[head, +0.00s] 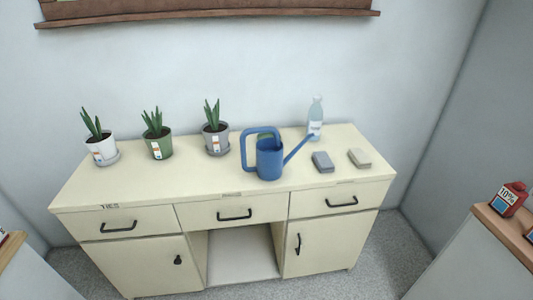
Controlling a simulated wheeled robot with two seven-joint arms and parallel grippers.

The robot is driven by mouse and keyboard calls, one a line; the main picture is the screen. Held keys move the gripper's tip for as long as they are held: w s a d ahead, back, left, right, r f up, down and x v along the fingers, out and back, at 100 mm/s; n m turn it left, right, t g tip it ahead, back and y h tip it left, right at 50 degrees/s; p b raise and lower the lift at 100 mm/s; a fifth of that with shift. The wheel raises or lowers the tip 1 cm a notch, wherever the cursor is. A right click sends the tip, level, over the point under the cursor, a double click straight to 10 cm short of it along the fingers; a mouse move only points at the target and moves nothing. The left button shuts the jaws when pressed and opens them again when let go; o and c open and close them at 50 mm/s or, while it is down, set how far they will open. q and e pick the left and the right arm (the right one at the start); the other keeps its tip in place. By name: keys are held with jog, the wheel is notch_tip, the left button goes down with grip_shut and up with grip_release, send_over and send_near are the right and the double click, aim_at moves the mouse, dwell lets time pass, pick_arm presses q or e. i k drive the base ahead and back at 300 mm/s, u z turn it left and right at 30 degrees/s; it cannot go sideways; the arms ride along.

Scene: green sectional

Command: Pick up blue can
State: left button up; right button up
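The blue can (270,161) is a watering can with a squared handle on its left and a long thin spout reaching up to the right. Neither of my grippers is in the head view.
Three potted plants (100,147), (157,143), (215,139) stand left of the can. A clear bottle (316,118), a grey block (322,162) and a beige block (359,158) are to its right. A red container (510,199) sits on a right-hand surface.

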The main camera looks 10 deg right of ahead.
aim_at(270, 162)
jog(key=u, duration=0.55)
jog(key=k, duration=0.65)
jog(key=u, duration=1)
jog(key=i, duration=1.7)
jog(key=z, duration=1.1)
jog(key=i, duration=0.45)
jog(key=z, duration=0.4)
